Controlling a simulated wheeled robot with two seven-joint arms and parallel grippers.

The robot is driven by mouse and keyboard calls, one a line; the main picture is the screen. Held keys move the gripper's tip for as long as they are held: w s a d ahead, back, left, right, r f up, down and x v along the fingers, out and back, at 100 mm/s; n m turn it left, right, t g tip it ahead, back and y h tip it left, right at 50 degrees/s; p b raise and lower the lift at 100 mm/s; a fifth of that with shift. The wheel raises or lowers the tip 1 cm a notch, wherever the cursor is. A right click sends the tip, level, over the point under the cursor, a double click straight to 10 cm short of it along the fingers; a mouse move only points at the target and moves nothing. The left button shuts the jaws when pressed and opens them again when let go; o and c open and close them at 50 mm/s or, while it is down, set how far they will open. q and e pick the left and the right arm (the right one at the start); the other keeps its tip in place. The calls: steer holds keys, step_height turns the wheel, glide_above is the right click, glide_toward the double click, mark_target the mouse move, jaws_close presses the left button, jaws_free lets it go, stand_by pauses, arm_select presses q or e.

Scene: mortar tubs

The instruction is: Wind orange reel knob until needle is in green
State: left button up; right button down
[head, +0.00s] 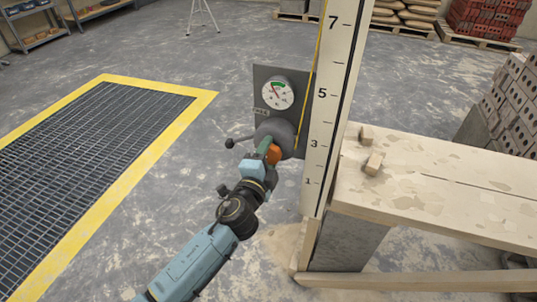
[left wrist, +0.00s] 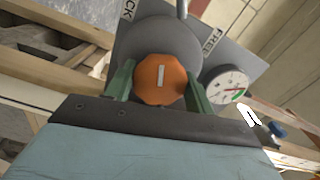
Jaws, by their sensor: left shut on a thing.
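The orange reel knob (head: 273,155) sits on the front of a round grey reel (head: 278,133) on a dark plate. In the left wrist view the knob (left wrist: 160,79) has a pale bar mark, upright and slightly tilted. My left gripper (head: 267,150) is shut on the knob, its green fingers on either side of the rim. The white gauge (head: 278,92) above the reel has a green band at its top and a thin red needle. My right gripper is not in view.
A lever with a ball end (head: 230,143) sticks out left of the reel. A tall numbered board (head: 335,100) stands just right of it. A wooden bench (head: 440,190) holds small blocks. A yellow-edged floor grate (head: 150,83) lies left.

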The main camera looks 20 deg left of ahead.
arm_select(q)
steer(key=o, duration=1)
steer(key=shift+s, duration=0.1)
steer(key=s, duration=1.3)
steer(key=shift+s+a, duration=0.15)
steer(key=shift+a, duration=0.1)
